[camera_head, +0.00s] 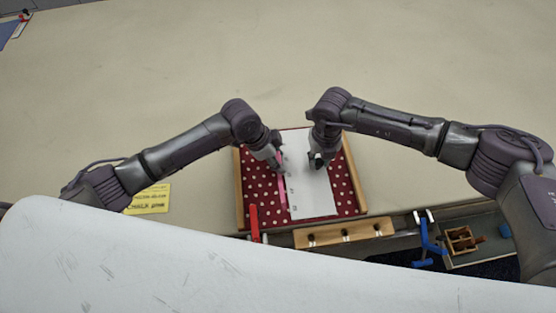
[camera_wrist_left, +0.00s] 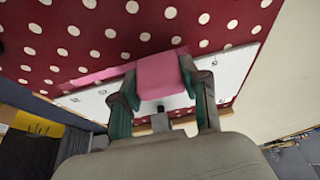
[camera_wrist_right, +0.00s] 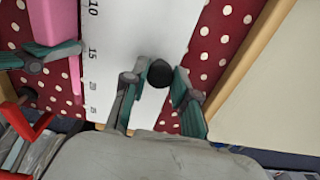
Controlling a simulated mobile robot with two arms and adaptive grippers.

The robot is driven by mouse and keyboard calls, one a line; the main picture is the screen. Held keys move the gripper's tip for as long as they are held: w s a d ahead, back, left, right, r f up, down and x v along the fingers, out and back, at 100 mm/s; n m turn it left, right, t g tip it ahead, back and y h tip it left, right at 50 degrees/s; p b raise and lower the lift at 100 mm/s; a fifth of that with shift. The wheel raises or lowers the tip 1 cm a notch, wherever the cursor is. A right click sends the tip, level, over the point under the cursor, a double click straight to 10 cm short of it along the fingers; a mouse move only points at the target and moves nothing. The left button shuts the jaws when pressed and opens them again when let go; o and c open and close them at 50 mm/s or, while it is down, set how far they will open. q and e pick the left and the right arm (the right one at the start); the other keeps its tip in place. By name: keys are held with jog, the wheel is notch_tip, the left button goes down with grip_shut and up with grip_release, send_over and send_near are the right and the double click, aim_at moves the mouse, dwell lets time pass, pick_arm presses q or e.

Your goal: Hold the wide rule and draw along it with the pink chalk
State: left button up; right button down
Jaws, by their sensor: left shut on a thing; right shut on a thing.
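The wide rule (camera_head: 311,194) is a white board with printed numbers, lying on a red dotted cloth; it also shows in the right wrist view (camera_wrist_right: 113,45). My right gripper (camera_head: 317,158) is shut on its black knob (camera_wrist_right: 159,73). My left gripper (camera_head: 275,160) is shut on the pink chalk (camera_wrist_left: 160,75), a thick block at the rule's left edge. The chalk also shows in the right wrist view (camera_wrist_right: 50,20). A pink stripe (camera_head: 282,195) runs on the cloth along that edge. Whether the chalk's tip touches the cloth is hidden.
The dotted cloth (camera_head: 347,195) lies between wooden side rails (camera_head: 239,190). A red clamp (camera_head: 254,223) is at the front left, a wooden strip with black knobs (camera_head: 330,238) in front. A yellow card (camera_head: 150,198) lies left; a blue clamp (camera_head: 428,240) is right.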

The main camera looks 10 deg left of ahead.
pick_arm(q)
jog(key=shift+w, duration=0.15)
jog(key=shift+w+a, duration=0.3)
jog(key=shift+w, duration=0.55)
jog(key=shift+w+a, duration=0.3)
jog(key=shift+w, duration=0.6)
jog(key=shift+s, duration=0.1)
jog(key=shift+s+d, duration=0.3)
jog(key=shift+s, duration=0.6)
jog(key=shift+s+d, duration=0.2)
jog(key=shift+s, duration=0.3)
jog(key=shift+s+d, duration=0.15)
jog(key=shift+s, duration=0.3)
